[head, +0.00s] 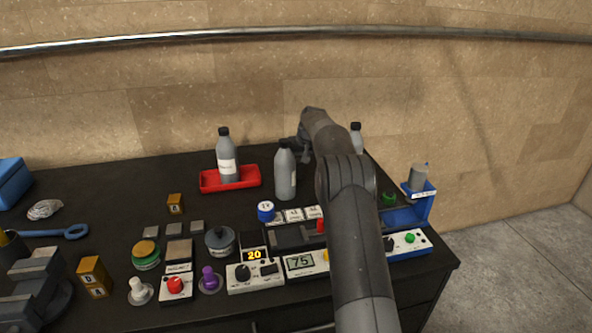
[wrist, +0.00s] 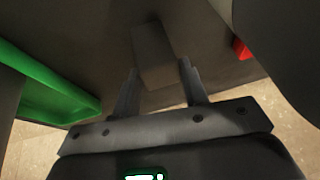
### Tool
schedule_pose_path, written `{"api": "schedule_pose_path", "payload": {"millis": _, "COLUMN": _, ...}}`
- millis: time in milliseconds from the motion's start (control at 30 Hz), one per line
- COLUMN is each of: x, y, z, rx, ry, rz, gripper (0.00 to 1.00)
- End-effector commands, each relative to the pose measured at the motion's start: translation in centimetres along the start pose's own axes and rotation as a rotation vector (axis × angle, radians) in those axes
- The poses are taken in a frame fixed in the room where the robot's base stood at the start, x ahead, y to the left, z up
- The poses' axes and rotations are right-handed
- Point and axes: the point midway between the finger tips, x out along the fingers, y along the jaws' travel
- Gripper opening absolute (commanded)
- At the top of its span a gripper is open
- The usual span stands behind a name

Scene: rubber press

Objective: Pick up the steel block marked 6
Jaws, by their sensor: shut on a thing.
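My gripper (wrist: 159,88) is shut on a plain grey block (wrist: 155,58) in the wrist view. The block sits between the two fingers and extends beyond their tips. No number shows on its visible faces, so I cannot tell whether it is the one marked 6. In the head view my arm hides most of the gripper and the block. Several small grey square plates, one of them a left plate (head: 151,232), lie on the black table (head: 120,190); no marking on them is readable.
A red tray (head: 248,180) holds a grey bottle (head: 227,158); another bottle (head: 285,174) stands beside it. A blue stand (head: 421,207) is at the right. Front controls, including a timer box (head: 254,275), crowd the table. A green object (wrist: 45,85) shows left in the wrist view.

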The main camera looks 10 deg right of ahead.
Motion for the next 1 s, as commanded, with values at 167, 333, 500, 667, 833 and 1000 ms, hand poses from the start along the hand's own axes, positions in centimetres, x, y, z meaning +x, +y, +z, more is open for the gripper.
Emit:
{"api": "schedule_pose_path", "payload": {"millis": 167, "x": 0.1, "y": 0.0, "z": 0.1, "rx": 0.000, "ry": -0.002, "rz": -0.001, "gripper": 0.00}}
{"api": "schedule_pose_path", "payload": {"millis": 333, "x": -0.1, "y": -0.1, "z": -0.1, "rx": 0.000, "ry": 0.002, "rz": -0.001, "gripper": 0.00}}
{"api": "schedule_pose_path", "payload": {"millis": 500, "x": 0.0, "y": -0.1, "z": 0.0, "rx": 0.000, "ry": 0.000, "rz": -0.001, "gripper": 0.00}}
{"api": "schedule_pose_path", "payload": {"millis": 667, "x": -0.5, "y": -0.2, "z": -0.2, "rx": 0.000, "ry": 0.000, "rz": -0.002, "gripper": 0.00}}
{"api": "schedule_pose_path", "payload": {"millis": 833, "x": -1.8, "y": -0.4, "z": -0.8, "rx": -0.001, "ry": 0.002, "rz": -0.001, "gripper": 0.00}}
{"api": "schedule_pose_path", "payload": {"millis": 1000, "x": -3.9, "y": -0.6, "z": -1.7, "rx": -0.002, "ry": 0.003, "rz": 0.000, "gripper": 0.00}}
